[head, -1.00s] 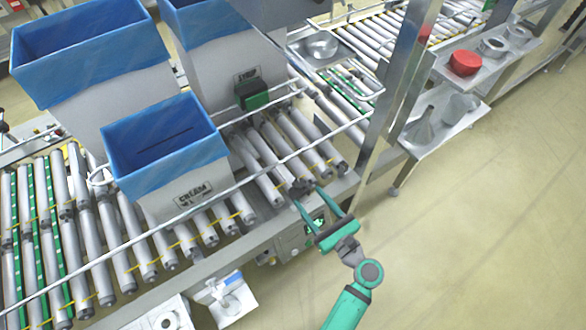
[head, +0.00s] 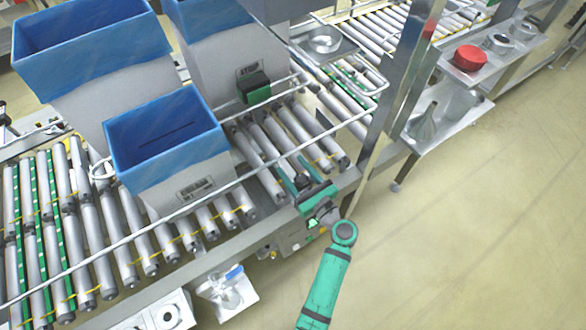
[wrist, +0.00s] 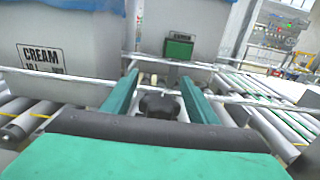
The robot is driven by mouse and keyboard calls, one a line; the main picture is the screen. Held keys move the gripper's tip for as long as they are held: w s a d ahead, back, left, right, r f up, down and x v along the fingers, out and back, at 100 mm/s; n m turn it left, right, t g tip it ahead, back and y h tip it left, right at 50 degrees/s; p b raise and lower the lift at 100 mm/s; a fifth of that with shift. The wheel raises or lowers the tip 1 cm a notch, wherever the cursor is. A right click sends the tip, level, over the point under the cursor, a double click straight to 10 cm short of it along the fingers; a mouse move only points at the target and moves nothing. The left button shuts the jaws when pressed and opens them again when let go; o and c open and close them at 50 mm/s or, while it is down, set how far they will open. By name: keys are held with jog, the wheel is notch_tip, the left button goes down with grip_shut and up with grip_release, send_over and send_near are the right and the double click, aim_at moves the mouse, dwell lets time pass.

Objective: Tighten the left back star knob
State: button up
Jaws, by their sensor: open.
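My gripper (head: 292,168) is open, its two green fingers reaching over the front edge of the roller conveyor. In the wrist view my gripper (wrist: 160,80) shows its fingers spread to either side of a dark knob (wrist: 158,104). The knob sits low between the fingers, nearer the palm than the fingertips, with a visible gap on each side. I cannot tell its exact shape or whether it is the left back one. In the head view it is mostly hidden by my gripper.
A wire guide rail (head: 205,185) runs along the conveyor in front of the blue-lined CREAM box (head: 190,182). A steel post (head: 405,85) stands at right. Floor at right is clear.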

jog(key=shift+d, duration=0.15)
jog(key=shift+s, duration=0.1)
jog(key=c, duration=1.1)
jog(key=shift+o, duration=0.2)
